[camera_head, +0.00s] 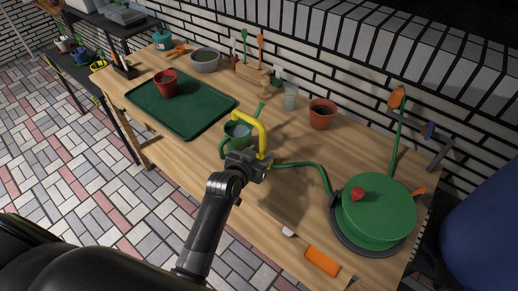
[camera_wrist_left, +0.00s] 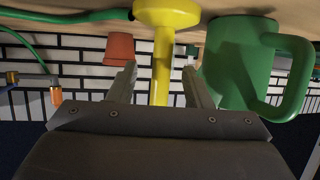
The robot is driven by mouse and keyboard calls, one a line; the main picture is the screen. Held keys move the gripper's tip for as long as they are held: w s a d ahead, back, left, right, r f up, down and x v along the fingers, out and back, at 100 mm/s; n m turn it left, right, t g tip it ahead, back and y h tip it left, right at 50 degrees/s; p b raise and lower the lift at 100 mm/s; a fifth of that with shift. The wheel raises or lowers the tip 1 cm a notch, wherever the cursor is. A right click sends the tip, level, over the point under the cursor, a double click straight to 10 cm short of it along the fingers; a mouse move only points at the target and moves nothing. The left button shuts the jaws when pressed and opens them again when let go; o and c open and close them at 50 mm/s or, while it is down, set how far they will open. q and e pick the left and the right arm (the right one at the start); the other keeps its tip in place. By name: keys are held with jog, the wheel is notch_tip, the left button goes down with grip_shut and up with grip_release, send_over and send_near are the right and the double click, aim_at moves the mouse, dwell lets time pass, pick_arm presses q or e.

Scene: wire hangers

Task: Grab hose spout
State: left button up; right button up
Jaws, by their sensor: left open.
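The yellow hose spout (camera_head: 262,136) stands on the workbench, bent over at its top. A green hose (camera_head: 308,166) runs from beside it to the reel at the right. My left gripper (camera_head: 258,163) is at the spout, on its near side. In the upside-down left wrist view, the spout's yellow shaft (camera_wrist_left: 163,65) shows between the two open fingers of the gripper (camera_wrist_left: 160,88). A gap shows on each side, and I cannot tell how deep the shaft sits. My right gripper is not in view.
A green watering can (camera_head: 238,134) stands close beside the spout, also large in the wrist view (camera_wrist_left: 238,65). A green hose reel (camera_head: 378,212) sits at the right. A green tray (camera_head: 200,110) with a red pot (camera_head: 165,83) lies left. A terracotta pot (camera_head: 321,115) stands behind.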

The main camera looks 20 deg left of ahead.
pick_arm(q)
jog(key=shift+p+x, duration=0.35)
jog(key=shift+x, duration=2.1)
jog(key=shift+a+r, duration=0.1)
jog(key=shift+r, duration=0.05)
jog(key=shift+w+r, duration=0.1)
grip_shut()
